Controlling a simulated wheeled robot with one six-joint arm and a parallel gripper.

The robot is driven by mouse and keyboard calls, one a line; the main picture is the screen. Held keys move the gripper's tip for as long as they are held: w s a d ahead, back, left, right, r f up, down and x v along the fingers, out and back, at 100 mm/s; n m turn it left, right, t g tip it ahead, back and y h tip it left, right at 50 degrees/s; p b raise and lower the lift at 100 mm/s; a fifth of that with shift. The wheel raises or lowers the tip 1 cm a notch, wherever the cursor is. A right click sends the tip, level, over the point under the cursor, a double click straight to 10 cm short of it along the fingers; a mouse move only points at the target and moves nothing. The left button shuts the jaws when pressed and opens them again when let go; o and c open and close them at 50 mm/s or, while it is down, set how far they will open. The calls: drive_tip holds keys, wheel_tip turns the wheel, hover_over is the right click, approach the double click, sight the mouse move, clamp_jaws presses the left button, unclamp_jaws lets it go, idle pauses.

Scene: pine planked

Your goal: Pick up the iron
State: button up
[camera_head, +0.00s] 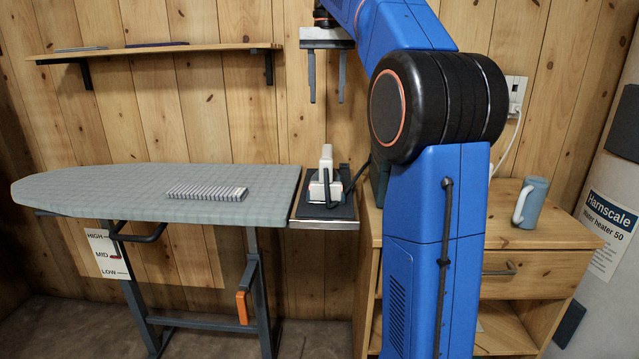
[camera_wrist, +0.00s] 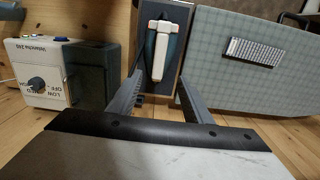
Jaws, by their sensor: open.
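The iron (camera_head: 326,184), with a pale upright handle, sits on a dark rest plate (camera_head: 304,208) at the right end of the ironing board (camera_head: 100,185). In the wrist view the iron (camera_wrist: 160,52) shows its white handle and teal body from above. My gripper (camera_head: 327,98) is open and empty, pointing down well above the iron. In the wrist view my gripper (camera_wrist: 160,92) has its fingers spread, one to each side of the iron's handle line, and the iron shows between and beyond the tips. The iron's underside is hidden.
A folded striped cloth (camera_head: 207,193) lies on the board. A control box with a dial (camera_wrist: 50,85) stands beside the iron. A wooden cabinet (camera_head: 560,240) holds a blue mug (camera_head: 530,202). A wall shelf (camera_head: 160,52) hangs at upper left. A dark cord runs from the iron.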

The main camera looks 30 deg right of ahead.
sight(327, 150)
wheel_tip(327, 150, down, 16)
drive_tip(key=shift+s+r, duration=0.1)
idle(0.6)
drive_tip(key=shift+f, duration=0.2)
idle(0.7)
clamp_jaws()
idle(1.3)
